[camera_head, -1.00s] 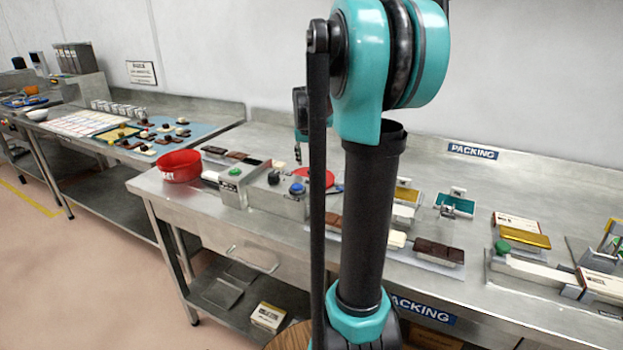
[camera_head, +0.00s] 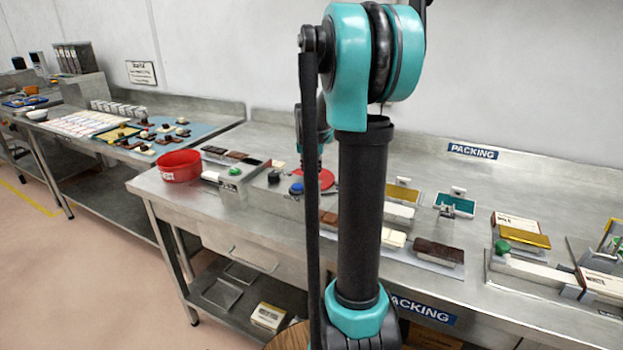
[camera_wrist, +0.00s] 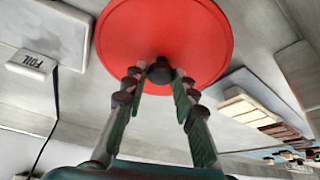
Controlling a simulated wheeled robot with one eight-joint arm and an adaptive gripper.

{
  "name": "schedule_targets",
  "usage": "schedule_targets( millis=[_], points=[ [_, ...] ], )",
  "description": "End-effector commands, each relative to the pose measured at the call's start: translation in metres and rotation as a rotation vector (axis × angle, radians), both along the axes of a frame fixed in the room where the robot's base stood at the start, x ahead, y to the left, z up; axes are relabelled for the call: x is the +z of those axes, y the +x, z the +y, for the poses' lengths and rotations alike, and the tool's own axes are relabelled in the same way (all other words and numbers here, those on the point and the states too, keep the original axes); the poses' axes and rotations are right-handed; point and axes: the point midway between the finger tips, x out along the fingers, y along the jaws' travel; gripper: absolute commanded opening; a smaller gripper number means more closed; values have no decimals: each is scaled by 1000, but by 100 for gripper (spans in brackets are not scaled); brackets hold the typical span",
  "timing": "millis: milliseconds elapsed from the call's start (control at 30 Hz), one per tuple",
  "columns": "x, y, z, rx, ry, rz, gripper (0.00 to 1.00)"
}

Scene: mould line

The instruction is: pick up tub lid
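The tub lid (camera_wrist: 205,35) is a flat red disc with a dark knob (camera_wrist: 160,72) at its centre, large at the top of the wrist view. In the head view the lid (camera_head: 327,180) lies on the steel bench, partly hidden behind my arm. My gripper (camera_wrist: 160,80) is at the lid, with its two fingers on either side of the knob. The fingers look open, with a small gap to the knob. A red tub (camera_head: 181,167) stands at the bench's left end.
A grey box with a green button (camera_head: 236,183) and a blue button (camera_head: 297,188) stand near the lid. Chocolate bars (camera_head: 438,251) lie to the right, and a block marked FOIL (camera_wrist: 32,64) is left in the wrist view. A teal fixture (camera_head: 455,204) stands farther right.

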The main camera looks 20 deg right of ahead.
Motion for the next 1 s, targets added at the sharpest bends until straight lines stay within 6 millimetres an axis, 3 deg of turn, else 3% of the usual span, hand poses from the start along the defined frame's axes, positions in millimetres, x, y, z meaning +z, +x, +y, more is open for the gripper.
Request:
schedule_targets(
  millis=[167, 633, 867, 1000],
  points=[
    [0, 0, 0, 0, 0, 0, 0],
    [12, 0, 0, 0, 0, 0, 0],
    [51, 0, 0, 0, 0, 0, 0],
    [90, -1, 0, 0, 0, 0, 0]
  ],
)
